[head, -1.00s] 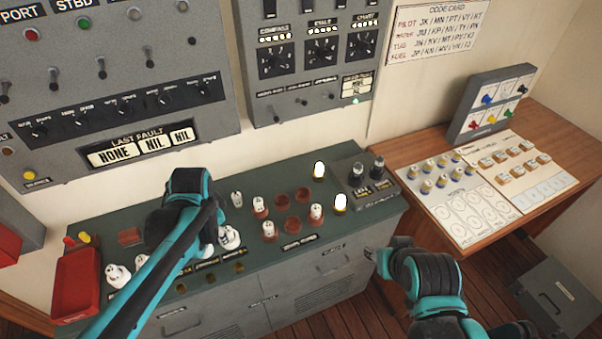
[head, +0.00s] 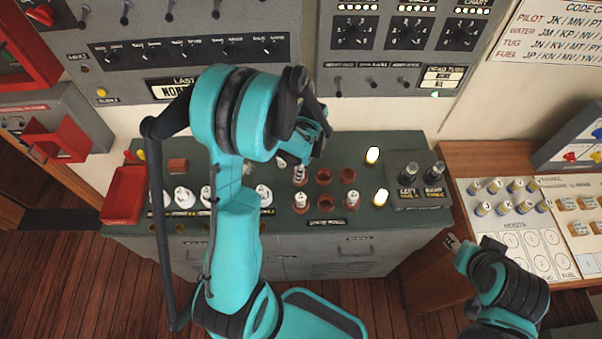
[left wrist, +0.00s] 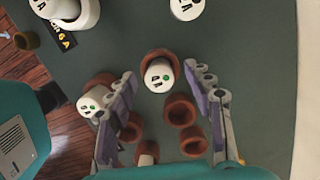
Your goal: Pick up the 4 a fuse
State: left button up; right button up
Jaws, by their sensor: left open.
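A white fuse (left wrist: 158,76) with a green dot and what looks like a "4" mark stands in a brown socket in the left wrist view. My left gripper (left wrist: 166,74) is open, with its fingers on either side of this fuse. In the head view my left gripper (head: 298,158) hangs above the back-left socket of the panel and partly hides the fuse (head: 300,173) there. A similar white fuse (left wrist: 90,106) is partly behind one finger in the wrist view. Two more fuses (head: 301,200) (head: 352,198) stand in the front sockets. My right gripper (head: 453,243) is at lower right; its jaws are unclear.
Empty brown sockets (left wrist: 181,110) lie close beside the fuse. Larger white fuses (head: 264,194) stand left on the green cabinet top (head: 390,141). Two lit lamps (head: 381,197) and a grey tester box (head: 418,207) stand right. A red tray (head: 124,196) is at far left.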

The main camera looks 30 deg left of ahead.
pick_arm(q)
jog(key=shift+a+f, duration=0.1)
jog(key=shift+f, duration=0.5)
jog(key=shift+s, duration=0.1)
grip_shut()
jog(key=shift+r, duration=0.2)
